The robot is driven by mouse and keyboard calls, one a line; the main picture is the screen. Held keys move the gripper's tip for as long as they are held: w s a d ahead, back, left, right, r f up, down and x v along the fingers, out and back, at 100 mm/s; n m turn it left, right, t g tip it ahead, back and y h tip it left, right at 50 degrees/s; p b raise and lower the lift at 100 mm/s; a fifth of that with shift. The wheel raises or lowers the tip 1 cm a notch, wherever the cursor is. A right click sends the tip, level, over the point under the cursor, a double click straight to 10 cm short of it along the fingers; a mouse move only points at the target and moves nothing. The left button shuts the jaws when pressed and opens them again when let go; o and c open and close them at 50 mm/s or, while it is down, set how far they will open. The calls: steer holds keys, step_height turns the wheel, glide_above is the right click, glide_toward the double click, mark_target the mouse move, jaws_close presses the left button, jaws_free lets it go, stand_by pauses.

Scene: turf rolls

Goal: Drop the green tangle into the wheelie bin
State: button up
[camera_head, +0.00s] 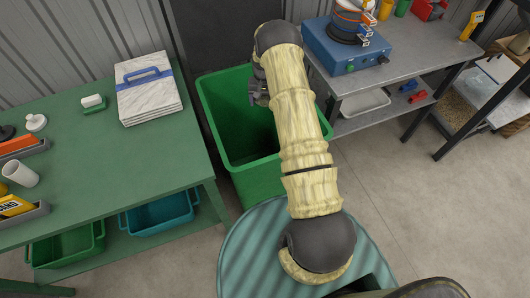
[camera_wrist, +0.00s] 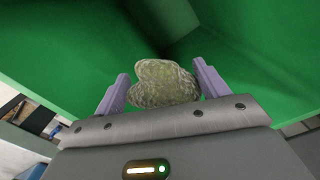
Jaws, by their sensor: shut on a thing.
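The green tangle (camera_wrist: 163,83) is a lumpy, mottled olive-green mass, seen in the wrist view between the two purple-grey fingers of my gripper (camera_wrist: 162,88). The fingers are shut on it from both sides. The wheelie bin (camera_head: 217,97) is a green, open-topped bin in the head view, standing between the green table and the grey bench. My gripper (camera_head: 259,98) is over the bin's opening there, partly hidden by my arm. The tangle cannot be made out in the head view. The green bin walls (camera_wrist: 225,40) fill most of the wrist view around the tangle.
A green table (camera_head: 130,160) with stacked sheets (camera_head: 148,95) stands left of the bin. A grey bench (camera_head: 420,65) with a blue machine (camera_head: 345,50) stands to the right. Green (camera_head: 68,245) and teal (camera_head: 160,213) crates sit under the table.

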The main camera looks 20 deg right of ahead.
steer(key=shift+f, duration=0.6)
steer(key=o, duration=1.1)
steer(key=shift+r, duration=0.1)
step_height(320, 180, up, 17)
steer(key=b, duration=0.3)
steer(key=shift+r, duration=0.15)
